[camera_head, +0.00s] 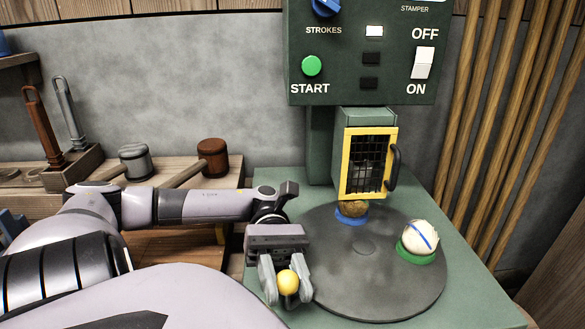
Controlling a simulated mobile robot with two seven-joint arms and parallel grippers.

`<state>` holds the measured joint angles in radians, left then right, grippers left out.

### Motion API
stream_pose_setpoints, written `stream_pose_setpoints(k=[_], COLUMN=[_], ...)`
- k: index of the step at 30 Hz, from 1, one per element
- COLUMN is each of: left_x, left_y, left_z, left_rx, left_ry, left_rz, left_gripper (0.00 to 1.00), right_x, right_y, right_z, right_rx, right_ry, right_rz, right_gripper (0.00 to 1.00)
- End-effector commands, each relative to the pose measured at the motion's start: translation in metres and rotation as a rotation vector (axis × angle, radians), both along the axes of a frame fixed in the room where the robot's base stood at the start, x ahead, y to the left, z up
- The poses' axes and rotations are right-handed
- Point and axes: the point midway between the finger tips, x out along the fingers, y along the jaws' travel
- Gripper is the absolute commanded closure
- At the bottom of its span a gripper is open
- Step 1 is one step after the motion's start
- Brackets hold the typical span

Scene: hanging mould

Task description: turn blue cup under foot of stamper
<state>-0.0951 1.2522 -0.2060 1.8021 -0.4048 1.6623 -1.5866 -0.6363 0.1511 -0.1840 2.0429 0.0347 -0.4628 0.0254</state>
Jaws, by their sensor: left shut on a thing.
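The stamper (361,50) is a green machine with a control panel, standing at the back. A yellow-framed mesh guard (368,163) is in front of its foot, which is only dimly seen through the mesh. The blue cup (352,219) is on the dark round turntable (370,280), at its back edge, just below the guard. It holds a brownish lump, partly hidden by the guard. A green cup (416,256) with a white, blue-striped ball sits at the turntable's right. My left gripper (287,284) is shut on a round yellow knob (288,281) at the turntable's front-left edge. My right gripper is not in view.
A wooden rack with a grey mallet (135,160) and a brown mallet (212,157) stands at the left. The panel has a green START button (312,66) and a white OFF/ON switch (423,62). Wooden poles (505,120) stand at the right.

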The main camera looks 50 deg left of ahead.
Motion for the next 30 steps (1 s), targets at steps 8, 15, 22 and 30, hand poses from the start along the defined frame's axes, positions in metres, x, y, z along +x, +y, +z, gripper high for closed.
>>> stream_pose_setpoints(k=[8,15,22,30], left_x=[-0.002,-0.002,-0.001,0.006], left_y=[0.003,0.003,0.002,0.017], left_z=[-0.003,-0.003,-0.001,-0.002], left_rx=[0.008,0.008,0.004,0.003], left_ry=[0.003,0.003,0.0,-0.002], left_rz=[-0.009,-0.009,-0.007,-0.003], left_gripper=[1.0,0.42,0.4,0.4], right_x=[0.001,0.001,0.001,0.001], right_y=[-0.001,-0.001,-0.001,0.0], right_z=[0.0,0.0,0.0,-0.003], right_rx=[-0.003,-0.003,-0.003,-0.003], right_ry=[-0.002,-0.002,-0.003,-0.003], right_rz=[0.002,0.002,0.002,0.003], right_gripper=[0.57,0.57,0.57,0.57])
